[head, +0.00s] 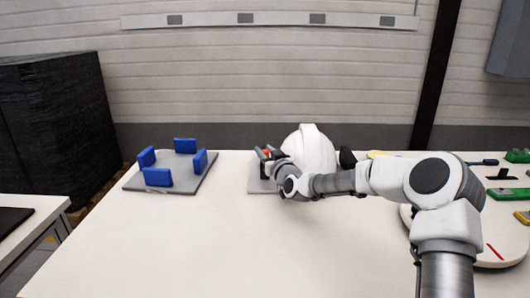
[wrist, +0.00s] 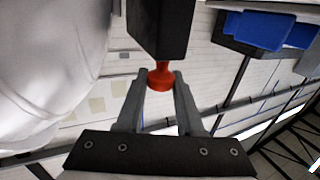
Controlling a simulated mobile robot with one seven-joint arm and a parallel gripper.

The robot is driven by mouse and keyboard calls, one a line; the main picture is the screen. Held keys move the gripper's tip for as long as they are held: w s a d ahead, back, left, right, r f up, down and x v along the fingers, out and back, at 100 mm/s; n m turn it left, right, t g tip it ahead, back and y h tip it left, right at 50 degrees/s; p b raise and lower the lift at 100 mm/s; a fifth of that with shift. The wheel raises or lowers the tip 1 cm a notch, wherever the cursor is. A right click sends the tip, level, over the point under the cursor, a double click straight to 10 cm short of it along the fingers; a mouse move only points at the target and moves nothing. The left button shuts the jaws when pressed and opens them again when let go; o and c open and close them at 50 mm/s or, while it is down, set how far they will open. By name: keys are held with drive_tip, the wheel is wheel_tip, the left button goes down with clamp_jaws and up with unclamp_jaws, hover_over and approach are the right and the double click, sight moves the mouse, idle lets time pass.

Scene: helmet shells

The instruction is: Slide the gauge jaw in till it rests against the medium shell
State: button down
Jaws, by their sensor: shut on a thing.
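The medium shell (head: 312,150) is a white ribbed helmet shell on a grey base (head: 257,187) near the table's back. In the wrist view the shell (wrist: 50,65) fills the left side. The gauge jaw (wrist: 160,25) is a dark block with a red knob (wrist: 161,76) at its end. My gripper (wrist: 160,82) is shut on this red knob. In the head view my gripper (head: 268,160) is at the shell's left side, and my wrist hides part of the jaw and base. In the wrist view a narrow gap shows between jaw and shell; contact deeper in is unclear.
A dark block (head: 347,157) stands right of the shell. A grey plate with several blue blocks (head: 158,177) lies at the left. A round white table piece (head: 490,250) and coloured parts are at the right, beyond my arm. The table's front middle is clear.

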idle(0.7)
drive_tip(key=shift+d+f+b, duration=0.15)
drive_tip(key=shift+d+b, duration=0.4)
drive_tip(key=shift+d, duration=0.9)
drive_tip(key=c, duration=0.6)
unclamp_jaws()
drive_tip(key=shift+o, duration=0.2)
drive_tip(key=p+v, duration=0.3)
drive_tip(key=v, duration=1.4)
drive_tip(key=shift+s, duration=0.2)
